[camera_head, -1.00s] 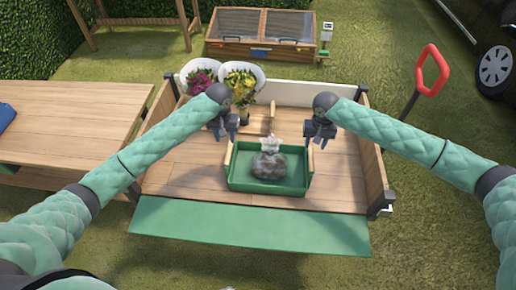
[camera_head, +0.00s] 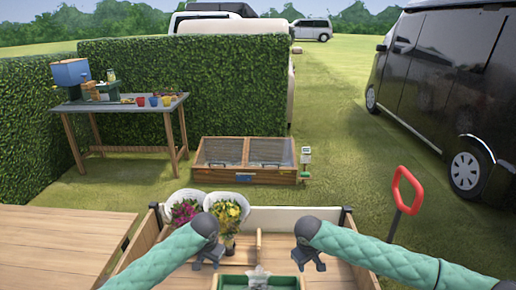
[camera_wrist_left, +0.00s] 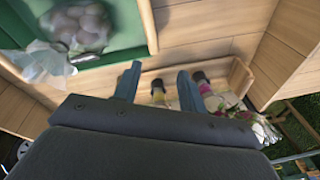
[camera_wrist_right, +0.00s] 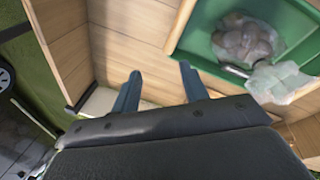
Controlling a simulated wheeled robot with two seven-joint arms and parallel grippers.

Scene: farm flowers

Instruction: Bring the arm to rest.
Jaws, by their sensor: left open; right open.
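My left gripper (camera_head: 208,257) hangs over the wooden cart, in front of the two flower bunches. It is open and empty; its two fingers (camera_wrist_left: 157,85) stand apart in the left wrist view. My right gripper (camera_head: 308,259) hangs over the right part of the cart. It is open and empty too, with its fingers (camera_wrist_right: 158,88) apart in the right wrist view. Both arms reach forward at about the same height. In the head view the lower parts of both arms are cut off by the frame's bottom edge.
The cart's green tray (camera_head: 232,283) holds a clear bag (camera_wrist_right: 245,42) of roundish things. Pink flowers (camera_head: 184,211) and yellow flowers (camera_head: 226,212) stand in white wraps at the cart's back left. A red handle (camera_head: 407,190) rises at the right. A wooden table (camera_head: 50,240) adjoins left.

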